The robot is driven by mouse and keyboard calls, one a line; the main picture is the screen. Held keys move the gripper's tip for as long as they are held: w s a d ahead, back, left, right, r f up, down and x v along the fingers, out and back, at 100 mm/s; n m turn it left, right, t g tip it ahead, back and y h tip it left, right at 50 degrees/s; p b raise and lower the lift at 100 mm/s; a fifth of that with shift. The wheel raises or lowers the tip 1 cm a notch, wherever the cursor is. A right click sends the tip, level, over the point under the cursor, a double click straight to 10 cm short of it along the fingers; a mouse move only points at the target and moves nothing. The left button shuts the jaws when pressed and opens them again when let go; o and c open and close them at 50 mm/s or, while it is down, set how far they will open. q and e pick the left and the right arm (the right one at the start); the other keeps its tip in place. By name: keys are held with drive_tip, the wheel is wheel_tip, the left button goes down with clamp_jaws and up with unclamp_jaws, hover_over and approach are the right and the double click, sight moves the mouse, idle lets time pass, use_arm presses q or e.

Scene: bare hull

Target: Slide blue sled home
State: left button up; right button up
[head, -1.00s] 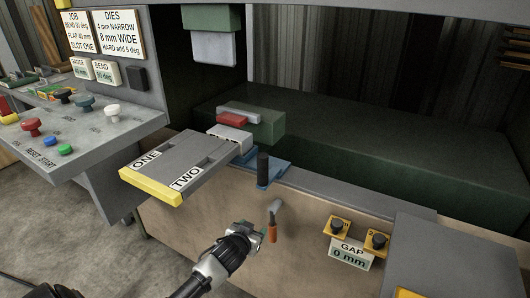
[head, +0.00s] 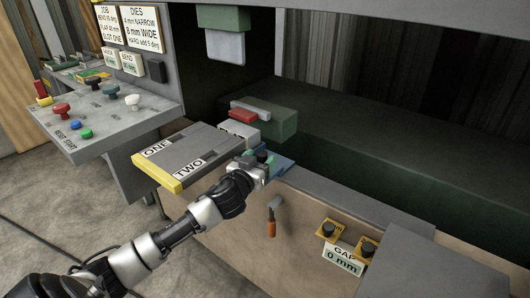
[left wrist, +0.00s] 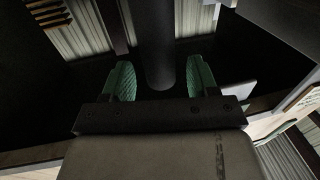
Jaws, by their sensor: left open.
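The blue sled (head: 284,167) is a flat blue plate at the right of the grey slotted block marked ONE and TWO (head: 190,148). Its upright black post is mostly hidden by my left gripper (head: 258,158) in the head view. In the left wrist view the dark post (left wrist: 156,45) stands between the two green fingers of my left gripper (left wrist: 162,80), which are open with a gap showing on both sides. My right gripper is in neither view.
A green block (head: 283,122) with a red piece (head: 242,115) sits behind the slotted block. An orange-handled tool (head: 271,225) hangs on the front panel below. Yellow knob mounts (head: 326,230) and a GAP 0 mm sign (head: 343,258) are right. A button panel (head: 100,115) stands left.

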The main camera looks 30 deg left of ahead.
use_arm(q)
drive_tip(key=shift+w+a, duration=0.2)
drive_tip(key=shift+w, duration=1.45)
